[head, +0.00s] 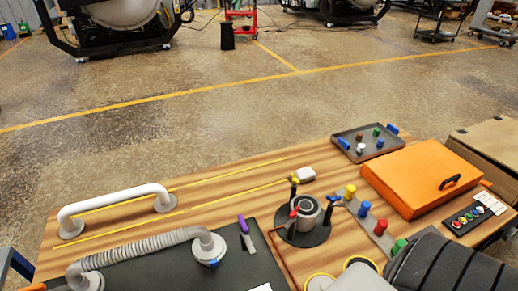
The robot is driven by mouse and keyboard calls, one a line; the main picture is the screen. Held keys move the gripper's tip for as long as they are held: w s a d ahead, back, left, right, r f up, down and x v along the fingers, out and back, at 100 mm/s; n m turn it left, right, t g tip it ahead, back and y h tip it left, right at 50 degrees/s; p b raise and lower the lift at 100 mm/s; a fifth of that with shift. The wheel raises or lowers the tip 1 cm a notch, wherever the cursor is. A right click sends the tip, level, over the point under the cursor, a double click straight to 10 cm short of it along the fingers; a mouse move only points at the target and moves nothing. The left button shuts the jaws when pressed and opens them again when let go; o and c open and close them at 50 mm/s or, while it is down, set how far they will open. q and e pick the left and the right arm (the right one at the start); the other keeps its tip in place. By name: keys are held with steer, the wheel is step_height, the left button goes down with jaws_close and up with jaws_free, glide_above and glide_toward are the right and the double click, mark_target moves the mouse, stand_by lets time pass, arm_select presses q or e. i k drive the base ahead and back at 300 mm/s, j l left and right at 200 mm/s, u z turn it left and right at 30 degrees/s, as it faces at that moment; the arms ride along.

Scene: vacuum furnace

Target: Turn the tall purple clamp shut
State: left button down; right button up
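A purple-topped piece (242,225) with a light grey lower part stands or leans at the edge of the dark mat (230,270), between the corrugated hose and the round fixture. I cannot tell whether it is turned open or shut. The round metal fixture (307,212) on a dark disc has upright clamps around it: a black one (294,188), a red one (291,220) and a dark one with a blue part (331,205). Neither of my grippers is in view. A dark grey rounded part, apparently my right arm, fills the bottom right corner.
A white handle-shaped pipe (115,198) and a grey corrugated hose (150,246) occupy the left. An orange box (420,178), a tray (366,143) of small coloured pieces and a button panel (468,220) are at right. The wooden tabletop (215,192) is mostly clear at centre.

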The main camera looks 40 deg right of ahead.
mark_target(244, 231)
steer(key=z, duration=1)
steer(key=k+l+z, duration=0.15)
